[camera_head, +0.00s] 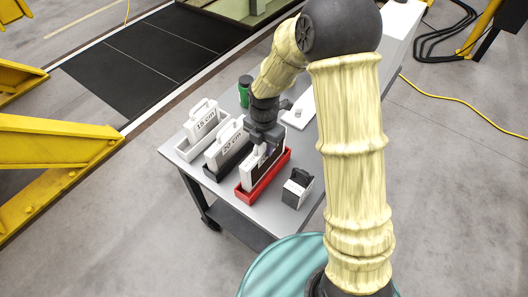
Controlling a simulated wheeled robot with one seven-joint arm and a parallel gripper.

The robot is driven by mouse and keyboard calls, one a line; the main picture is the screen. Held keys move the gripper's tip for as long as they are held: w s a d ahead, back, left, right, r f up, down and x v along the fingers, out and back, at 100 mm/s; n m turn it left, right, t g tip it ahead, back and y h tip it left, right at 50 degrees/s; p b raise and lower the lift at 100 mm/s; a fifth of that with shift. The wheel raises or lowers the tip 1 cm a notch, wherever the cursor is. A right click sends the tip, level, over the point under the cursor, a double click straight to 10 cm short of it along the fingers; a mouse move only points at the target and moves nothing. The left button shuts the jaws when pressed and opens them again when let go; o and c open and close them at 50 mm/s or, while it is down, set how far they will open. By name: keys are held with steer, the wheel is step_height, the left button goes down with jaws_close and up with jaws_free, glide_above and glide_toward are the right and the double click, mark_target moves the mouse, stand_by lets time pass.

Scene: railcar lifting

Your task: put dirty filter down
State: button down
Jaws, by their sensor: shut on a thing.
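The dirty filter (253,172) is an upright panel with a pale frame and a dark face. It stands in or just above the red tray (267,184) on the cart's top; I cannot tell whether it touches the tray's floor. My gripper (263,145) is above the red tray, shut on the filter's top handle. The gripper and wrist partly hide the filter's upper part.
The grey cart (222,190) also holds a white tray with a filter marked 18 cm (204,121), a dark tray with one marked 20 cm (229,147), a small black-and-white box (297,188) and a green cylinder (244,91). Yellow steelwork (60,145) stands left.

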steer(key=shift+f, duration=1.7)
steer(key=c, duration=1.1)
jaws_free()
steer(key=shift+f, duration=0.15)
step_height(320, 180, up, 12)
steer(key=shift+r+b, duration=0.2)
steer(key=shift+b, duration=0.15)
